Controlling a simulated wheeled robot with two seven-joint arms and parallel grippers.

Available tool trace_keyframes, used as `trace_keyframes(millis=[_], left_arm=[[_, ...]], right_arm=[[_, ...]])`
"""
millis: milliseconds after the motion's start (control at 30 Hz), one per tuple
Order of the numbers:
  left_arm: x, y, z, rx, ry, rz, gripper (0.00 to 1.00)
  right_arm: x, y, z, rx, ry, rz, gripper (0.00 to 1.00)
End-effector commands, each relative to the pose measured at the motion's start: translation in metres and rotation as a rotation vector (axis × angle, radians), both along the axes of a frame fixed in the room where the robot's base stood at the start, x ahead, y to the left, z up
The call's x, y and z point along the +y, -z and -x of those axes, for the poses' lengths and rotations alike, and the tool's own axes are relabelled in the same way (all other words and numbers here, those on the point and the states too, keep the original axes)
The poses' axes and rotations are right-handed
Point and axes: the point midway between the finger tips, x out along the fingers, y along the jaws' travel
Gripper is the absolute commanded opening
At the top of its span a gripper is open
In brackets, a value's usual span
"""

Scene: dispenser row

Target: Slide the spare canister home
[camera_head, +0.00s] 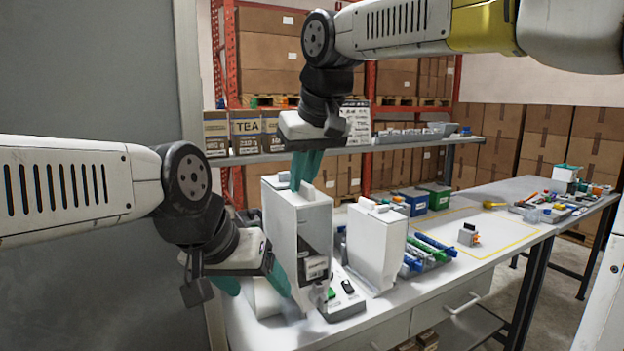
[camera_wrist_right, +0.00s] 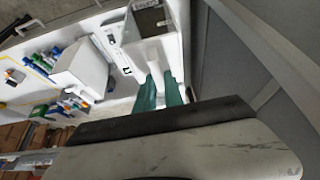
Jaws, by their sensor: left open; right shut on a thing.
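My left gripper (camera_head: 254,283) is open, low at the canister's left side. A low white block (camera_head: 264,298) shows partly between its fingers. Whether the canister is fully seated is hidden.
A second white dispenser (camera_head: 377,245) stands just right; it also shows in the right wrist view (camera_wrist_right: 80,66). A control base (camera_head: 343,299) with green and black knobs sits in front. Blue and green items lie beyond. A yellow-outlined area (camera_head: 490,235) is mostly clear.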

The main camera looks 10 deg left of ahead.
Motion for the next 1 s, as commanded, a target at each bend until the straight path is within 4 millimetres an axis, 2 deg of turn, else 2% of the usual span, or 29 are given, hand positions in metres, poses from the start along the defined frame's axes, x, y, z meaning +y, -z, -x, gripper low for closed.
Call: trace_keyframes(millis=[700, 1000], left_arm=[[0.000, 0.000, 0.000, 0.000, 0.000, 0.000, 0.72], [0.000, 0.000, 0.000, 0.000, 0.000, 0.000, 0.72]], right_arm=[[0.027, 0.001, -0.041, -0.002, 0.000, -0.002, 0.00], [0.034, 0.001, -0.050, -0.002, 0.000, -0.002, 0.00]])
